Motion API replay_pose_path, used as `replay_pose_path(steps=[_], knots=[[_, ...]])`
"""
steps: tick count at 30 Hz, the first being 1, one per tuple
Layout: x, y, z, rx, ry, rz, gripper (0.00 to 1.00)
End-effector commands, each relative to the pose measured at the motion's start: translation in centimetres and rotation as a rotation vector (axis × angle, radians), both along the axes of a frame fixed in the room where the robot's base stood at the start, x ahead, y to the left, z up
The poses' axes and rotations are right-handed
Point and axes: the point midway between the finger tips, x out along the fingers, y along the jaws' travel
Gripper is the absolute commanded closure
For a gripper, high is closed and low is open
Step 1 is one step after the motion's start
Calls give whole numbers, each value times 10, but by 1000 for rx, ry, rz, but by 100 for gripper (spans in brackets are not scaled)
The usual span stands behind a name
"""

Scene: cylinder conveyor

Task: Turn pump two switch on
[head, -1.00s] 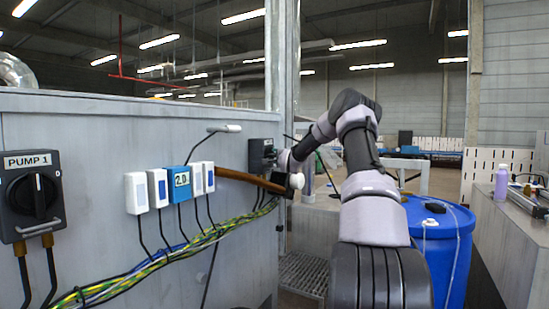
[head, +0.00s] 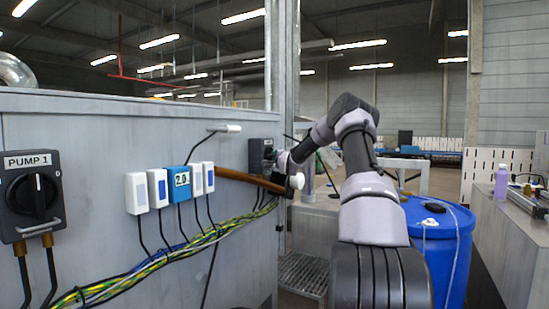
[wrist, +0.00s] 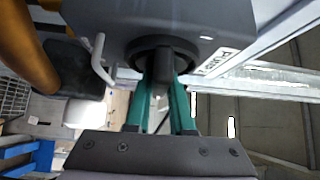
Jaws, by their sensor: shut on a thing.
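The pump two switch is a dark grey box (head: 261,153) at the far right end of the grey cabinet in the head view. In the wrist view its housing (wrist: 165,18) fills the top, with a round black knob (wrist: 162,50) facing me and a partly readable "PUMP" label (wrist: 217,62). My gripper (wrist: 164,80) has its two teal fingers on either side of the knob's grip and is shut on it. The knob's exact setting is hard to read.
The pump 1 switch (head: 35,195) is at the left of the cabinet (head: 100,125). Several small boxes (head: 180,188) and cables lie between. A brown pipe (head: 240,177) juts close to my wrist. A blue barrel (head: 440,262) stands right of my arm.

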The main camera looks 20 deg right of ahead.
Motion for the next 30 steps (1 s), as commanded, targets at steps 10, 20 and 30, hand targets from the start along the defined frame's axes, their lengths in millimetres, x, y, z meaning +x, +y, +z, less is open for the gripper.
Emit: replay_pose_path(steps=[10, 20, 30], knots=[[0, -1, -4, -192, -149, -1, 100], [0, -1, -3, -440, -343, -1, 100], [0, -1, -4, -695, -541, 0, 100]])
